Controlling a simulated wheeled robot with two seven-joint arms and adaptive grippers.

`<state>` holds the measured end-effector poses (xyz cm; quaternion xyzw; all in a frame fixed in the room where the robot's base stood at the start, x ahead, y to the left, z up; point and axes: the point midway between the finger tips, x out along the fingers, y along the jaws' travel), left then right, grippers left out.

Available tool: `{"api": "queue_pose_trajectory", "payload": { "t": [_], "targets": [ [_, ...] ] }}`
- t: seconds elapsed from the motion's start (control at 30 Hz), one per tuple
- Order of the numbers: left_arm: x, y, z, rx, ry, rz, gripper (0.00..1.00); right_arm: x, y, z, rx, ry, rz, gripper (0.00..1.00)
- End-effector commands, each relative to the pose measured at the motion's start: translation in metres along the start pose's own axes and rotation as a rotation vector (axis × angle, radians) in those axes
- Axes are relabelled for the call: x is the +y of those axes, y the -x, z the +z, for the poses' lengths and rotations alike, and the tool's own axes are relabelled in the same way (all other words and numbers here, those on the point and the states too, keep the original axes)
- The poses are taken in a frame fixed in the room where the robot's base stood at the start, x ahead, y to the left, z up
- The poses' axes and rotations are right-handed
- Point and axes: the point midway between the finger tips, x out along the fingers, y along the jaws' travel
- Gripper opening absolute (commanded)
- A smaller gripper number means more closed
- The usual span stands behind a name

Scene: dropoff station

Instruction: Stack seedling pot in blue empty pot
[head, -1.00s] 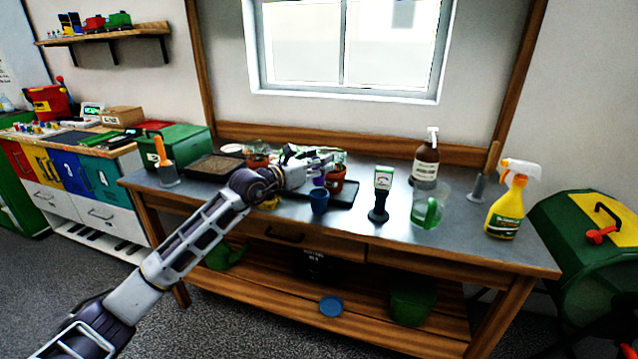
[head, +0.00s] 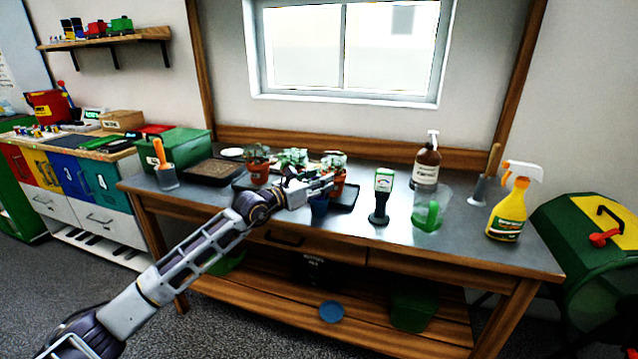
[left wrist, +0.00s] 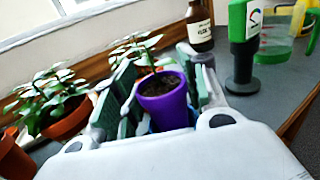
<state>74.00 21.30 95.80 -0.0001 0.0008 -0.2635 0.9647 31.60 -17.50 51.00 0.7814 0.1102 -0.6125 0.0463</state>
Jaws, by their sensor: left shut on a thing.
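My left gripper (head: 318,187) is shut on a purple pot (left wrist: 163,103), seen between its fingers in the left wrist view. The small blue pot (head: 319,205) stands on the bench under the fingertips. In the left wrist view a bit of blue shows beside and below the purple pot. I cannot tell whether the purple pot is above or inside the blue one. My right gripper is not in view.
Terracotta pots with seedlings (head: 258,172) stand behind the gripper around a black tray (head: 346,199). A green-and-white meter (head: 382,195), a clear green jug (head: 430,208), a brown bottle (head: 427,162) and a yellow sprayer (head: 507,208) stand to the right. The front right of the bench is clear.

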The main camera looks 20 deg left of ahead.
Motion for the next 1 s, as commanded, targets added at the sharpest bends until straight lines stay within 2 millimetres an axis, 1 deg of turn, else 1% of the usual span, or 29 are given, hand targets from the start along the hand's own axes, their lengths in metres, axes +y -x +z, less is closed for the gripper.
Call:
{"api": "queue_pose_trajectory", "payload": {
  "t": [0.13, 0.47, 0.8, 1.0],
  "targets": [
    [0.0, 0.0, 0.0, -0.002, 0.0, 0.0, 0.18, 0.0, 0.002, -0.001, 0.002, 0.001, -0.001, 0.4],
    [0.0, 0.0, -0.003, -0.002, -0.001, 0.0, 0.18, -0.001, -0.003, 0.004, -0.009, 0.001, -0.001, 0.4],
    [0.0, 0.0, -0.009, -0.002, 0.0, 0.001, 0.18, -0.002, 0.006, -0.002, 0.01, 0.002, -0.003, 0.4],
    [0.0, 0.0, -0.012, -0.002, 0.001, 0.001, 0.18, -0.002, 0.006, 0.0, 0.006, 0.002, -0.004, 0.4]
  ]
}}
